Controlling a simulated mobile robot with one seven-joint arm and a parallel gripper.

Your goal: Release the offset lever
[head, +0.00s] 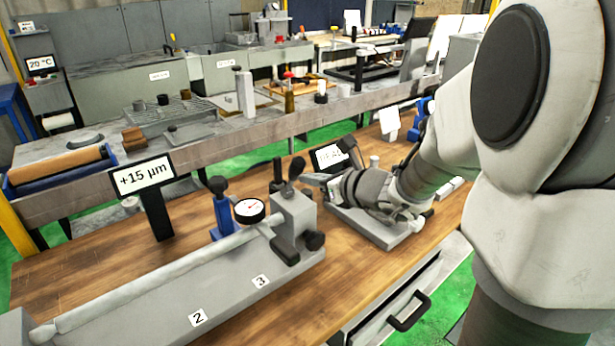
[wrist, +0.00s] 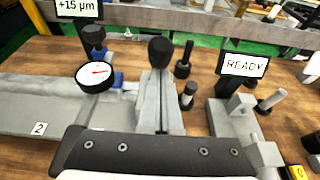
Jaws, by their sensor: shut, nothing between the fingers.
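The black ball-topped lever (head: 296,167) stands on the grey block (head: 296,215) at the right end of the long grey bed; I take it as the offset lever. Its black ball (wrist: 160,52) also shows in the wrist view, just beyond my fingertips. My gripper (head: 309,179) reaches in from the right, shut and empty, its tips close beside the lever. In the wrist view my two grey fingers (wrist: 160,82) lie together below the ball. Whether they touch the lever I cannot tell. The lever's lower part is hidden behind my fingers there.
A dial gauge (head: 249,209) on a blue stand (head: 221,207) is left of the block. A "+15 µm" sign (head: 143,176) stands behind the bed. A "READY" sign (wrist: 245,65) and grey fixture (wrist: 232,118) are to the right. The wooden bench front (head: 350,290) is clear.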

